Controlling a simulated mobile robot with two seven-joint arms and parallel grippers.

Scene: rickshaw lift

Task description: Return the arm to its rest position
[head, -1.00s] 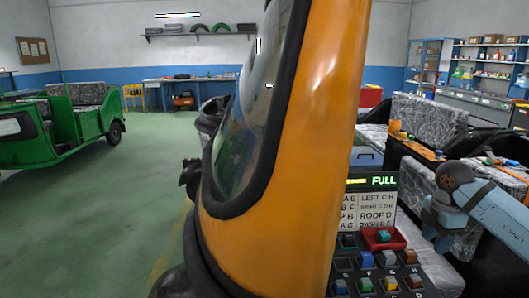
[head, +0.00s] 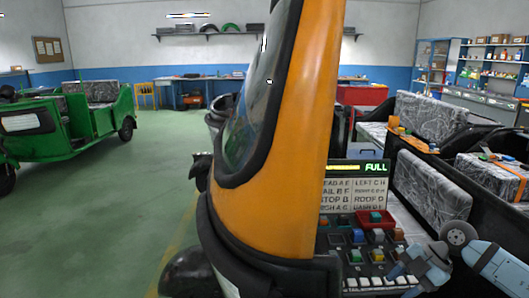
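My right arm comes in from the lower right, with blue-grey links; its gripper (head: 410,272) is low in the view beside the panel of coloured switches. Whether its fingers are open or shut is too small and dark to tell. My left gripper is not in the view. The orange rickshaw front pillar (head: 298,140) with its black-edged windscreen stands in the middle. Behind it on the right is the switch panel (head: 352,248) with several coloured switches, a label card (head: 357,196) and a lit display reading FULL (head: 375,168).
Grey patterned seats (head: 425,185) and a strapped grey box (head: 490,176) fill the right side. A green rickshaw (head: 60,125) stands at the left. The green floor (head: 110,215) between is clear. A workbench (head: 190,88) and shelves (head: 485,62) line the walls.

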